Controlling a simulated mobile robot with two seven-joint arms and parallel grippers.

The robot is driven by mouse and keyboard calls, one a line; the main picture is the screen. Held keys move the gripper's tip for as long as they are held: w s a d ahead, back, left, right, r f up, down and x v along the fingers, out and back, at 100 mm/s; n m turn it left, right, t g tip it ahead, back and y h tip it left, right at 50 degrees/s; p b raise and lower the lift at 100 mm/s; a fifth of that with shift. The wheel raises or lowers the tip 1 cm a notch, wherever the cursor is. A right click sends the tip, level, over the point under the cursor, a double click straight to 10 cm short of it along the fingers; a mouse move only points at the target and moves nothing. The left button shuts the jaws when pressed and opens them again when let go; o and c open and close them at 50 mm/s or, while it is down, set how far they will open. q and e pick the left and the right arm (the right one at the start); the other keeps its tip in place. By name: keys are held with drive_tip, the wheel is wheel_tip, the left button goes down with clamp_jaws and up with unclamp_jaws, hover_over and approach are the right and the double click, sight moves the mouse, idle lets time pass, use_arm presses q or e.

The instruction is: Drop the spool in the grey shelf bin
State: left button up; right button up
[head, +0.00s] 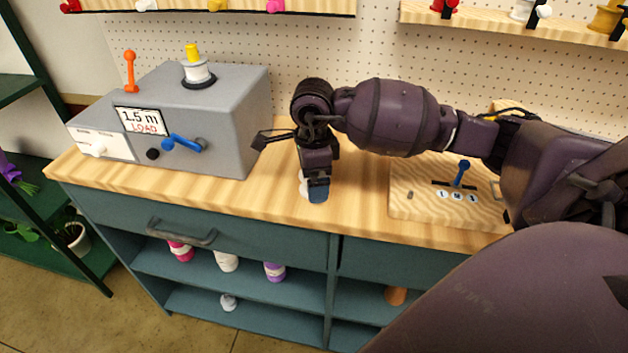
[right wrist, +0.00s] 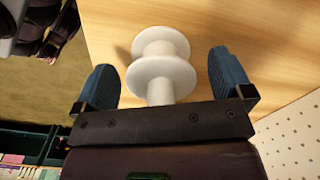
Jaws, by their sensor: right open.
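A white spool (right wrist: 160,72) with round flanges sits on the wooden counter, between the two blue fingers of my right gripper (right wrist: 163,82) in the right wrist view. The fingers are open, with a gap on each side of the spool. In the head view the right gripper (head: 316,190) points down at the counter, and only a pale edge of the spool (head: 303,184) shows behind it. My left gripper is in neither view. I cannot make out a grey shelf bin in either view.
A grey machine (head: 215,120) marked 1.5 m LOAD stands left on the counter (head: 240,195). A wooden switch board (head: 420,197) with a blue lever lies to the right. Shelves below hold several spools (head: 226,261). A pegboard (head: 310,55) stands behind.

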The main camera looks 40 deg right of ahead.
drive_tip(key=c, duration=1.1)
drive_tip(key=shift+r, duration=0.15)
